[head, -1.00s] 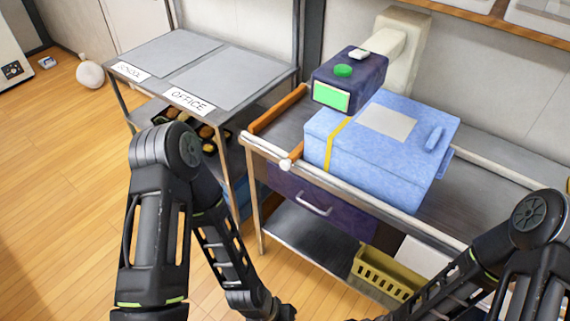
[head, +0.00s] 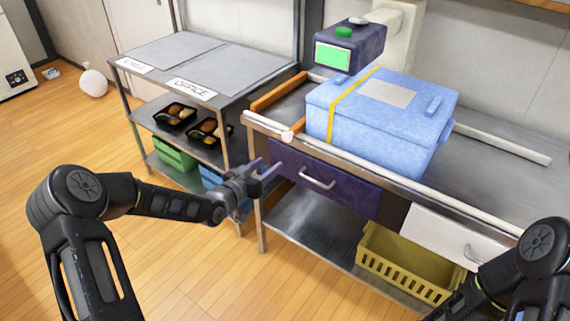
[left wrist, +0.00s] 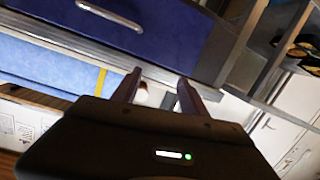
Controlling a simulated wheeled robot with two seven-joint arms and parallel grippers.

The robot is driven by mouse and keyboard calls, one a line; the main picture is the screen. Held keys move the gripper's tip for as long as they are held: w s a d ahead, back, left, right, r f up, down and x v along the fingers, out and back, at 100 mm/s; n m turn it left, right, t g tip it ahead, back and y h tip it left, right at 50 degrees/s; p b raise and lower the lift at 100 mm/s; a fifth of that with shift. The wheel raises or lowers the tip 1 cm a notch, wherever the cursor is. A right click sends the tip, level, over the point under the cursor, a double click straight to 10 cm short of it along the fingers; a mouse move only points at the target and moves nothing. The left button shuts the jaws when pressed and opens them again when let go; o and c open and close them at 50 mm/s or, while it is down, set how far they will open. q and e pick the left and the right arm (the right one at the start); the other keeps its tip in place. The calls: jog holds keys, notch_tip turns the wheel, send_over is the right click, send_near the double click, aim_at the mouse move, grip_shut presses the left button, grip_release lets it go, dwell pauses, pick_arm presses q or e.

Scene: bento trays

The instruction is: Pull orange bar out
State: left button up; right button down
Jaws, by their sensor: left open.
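The orange bar (head: 280,92) lies along the left end of the counter with the scanner. A white round knob (head: 287,136) sits at the counter's front edge, close to a short orange piece (head: 267,123). My left gripper (head: 267,172) is open and empty, below and left of the knob, in front of the counter's left end. In the left wrist view its two purple fingers (left wrist: 156,93) stand apart, and a pale round thing, likely the knob, shows between them. The orange bar is not clearly seen there. My right gripper is out of the picture; only its arm shows.
A blue box (head: 385,125) with a yellow strap (head: 345,100) stands on the counter under a dark scanner (head: 348,45). A purple drawer (head: 345,190) is below the counter edge. A shelf rack with an OFFICE label (head: 192,88) stands left, holding food trays (head: 175,114).

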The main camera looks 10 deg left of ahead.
aim_at(286, 137)
pick_arm(q)
notch_tip(286, 137, up, 6)
jog(key=d+m+t+h, duration=0.1)
jog(key=m, duration=0.1)
jog(key=shift+w+m+h, duration=0.35)
jog(key=shift+m+h, duration=0.05)
jog(key=shift+p+x, duration=0.75)
jog(key=shift+x, duration=3.2)
jog(key=shift+r, duration=0.1)
jog(key=shift+c, duration=0.2)
grip_shut()
